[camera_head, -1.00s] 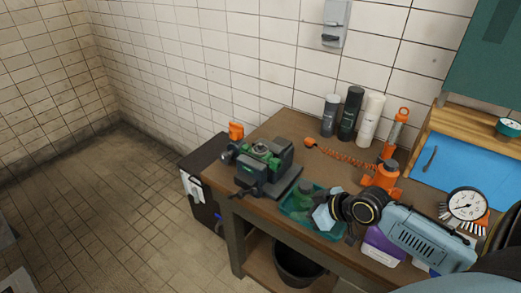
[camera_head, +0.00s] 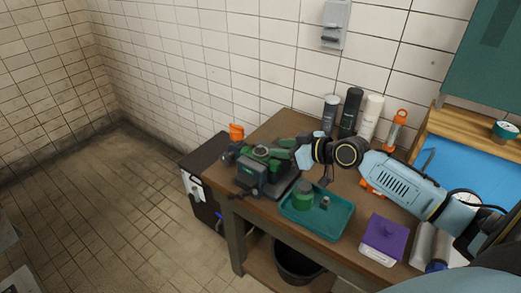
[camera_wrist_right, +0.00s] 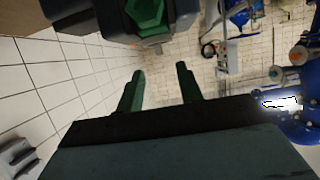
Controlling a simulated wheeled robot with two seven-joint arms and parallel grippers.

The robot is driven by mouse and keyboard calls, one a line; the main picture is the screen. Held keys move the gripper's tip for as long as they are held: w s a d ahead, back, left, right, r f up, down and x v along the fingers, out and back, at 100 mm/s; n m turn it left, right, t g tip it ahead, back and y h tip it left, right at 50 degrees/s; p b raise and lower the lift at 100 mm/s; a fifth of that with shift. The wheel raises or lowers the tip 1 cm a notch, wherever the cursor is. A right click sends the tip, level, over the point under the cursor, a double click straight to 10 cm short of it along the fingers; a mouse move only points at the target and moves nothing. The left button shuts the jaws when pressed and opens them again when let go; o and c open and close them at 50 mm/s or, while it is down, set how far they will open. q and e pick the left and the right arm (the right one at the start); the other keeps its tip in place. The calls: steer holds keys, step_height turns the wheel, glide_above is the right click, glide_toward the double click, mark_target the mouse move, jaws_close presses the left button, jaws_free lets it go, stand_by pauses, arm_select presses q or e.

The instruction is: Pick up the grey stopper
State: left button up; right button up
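A small grey piece (camera_head: 325,202), likely the stopper, stands in the teal tray (camera_head: 335,229) on the workbench. It is too small to make out well. A green jar (camera_head: 304,195) stands to its left in the same tray. My right gripper is up and left of the tray in the head view, beside the dark green vise (camera_head: 262,165); its fingertips blend into the vise there. In the right wrist view the two fingers (camera_wrist_right: 159,68) are apart with nothing between them. My left gripper is not in view.
Three bottles (camera_head: 350,113) stand by the wall. An orange tool (camera_head: 396,130) is right of them. A purple box (camera_head: 385,236) sits right of the tray. A blue mat (camera_head: 462,178) lies farther right. A black bucket (camera_head: 297,262) is below the bench.

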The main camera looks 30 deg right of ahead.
mark_target(262, 147)
steer(key=shift+p+x, duration=0.55)
steer(key=shift+x, duration=2.65)
steer(key=shift+s+f, duration=0.1)
steer(key=shift+c, duration=0.2)
jaws_close()
